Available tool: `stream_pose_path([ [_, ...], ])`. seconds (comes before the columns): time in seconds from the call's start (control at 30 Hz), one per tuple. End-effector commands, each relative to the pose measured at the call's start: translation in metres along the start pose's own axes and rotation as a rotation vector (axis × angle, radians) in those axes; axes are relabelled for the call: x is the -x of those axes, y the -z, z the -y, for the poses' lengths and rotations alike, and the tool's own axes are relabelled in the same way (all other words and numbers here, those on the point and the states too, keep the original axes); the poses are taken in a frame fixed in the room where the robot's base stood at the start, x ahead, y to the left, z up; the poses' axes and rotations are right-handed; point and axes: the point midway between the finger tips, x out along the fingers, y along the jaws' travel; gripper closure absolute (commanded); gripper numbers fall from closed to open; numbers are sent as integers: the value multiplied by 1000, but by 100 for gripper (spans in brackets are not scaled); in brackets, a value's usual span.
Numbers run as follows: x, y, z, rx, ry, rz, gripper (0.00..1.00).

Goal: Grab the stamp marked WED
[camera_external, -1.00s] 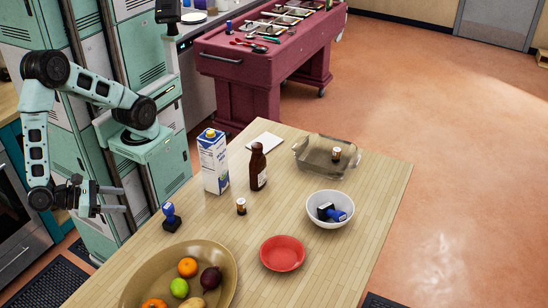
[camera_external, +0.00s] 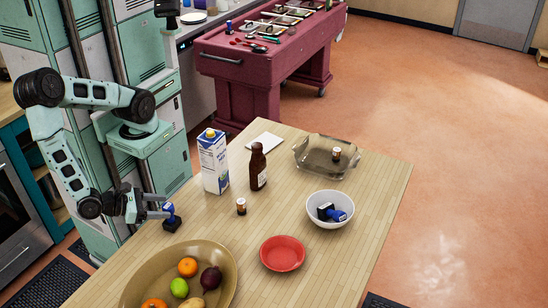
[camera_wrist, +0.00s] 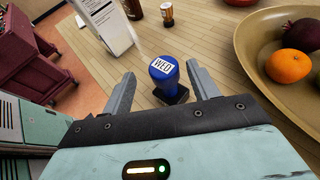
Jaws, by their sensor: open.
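The stamp marked WED (camera_wrist: 164,72) stands upright on the wooden table, with a blue handle, a white label on top and a black base. In the external view the same blue stamp (camera_external: 171,215) is near the table's left edge. My gripper (camera_external: 163,207) is open at the stamp. In the wrist view the fingers of my gripper (camera_wrist: 160,82) are on either side of the blue handle, with gaps showing, and the stamp stands between or just beyond the fingertips. Whether a finger touches it cannot be told.
A large tan bowl (camera_external: 226,285) of fruit stands close by in front. A white bowl (camera_external: 330,222) holds other stamps. A red plate (camera_external: 282,254) lies mid-table.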

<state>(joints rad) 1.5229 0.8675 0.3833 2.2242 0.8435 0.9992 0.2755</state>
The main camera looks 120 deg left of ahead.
Motion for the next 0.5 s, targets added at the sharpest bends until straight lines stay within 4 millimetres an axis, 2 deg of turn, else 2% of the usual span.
stream_pose_path([
  [0.3, -42, 1, 5, -2, -2, 4, 41],
  [0.5, -48, 2, 5, 0, 0, 1, 41],
])
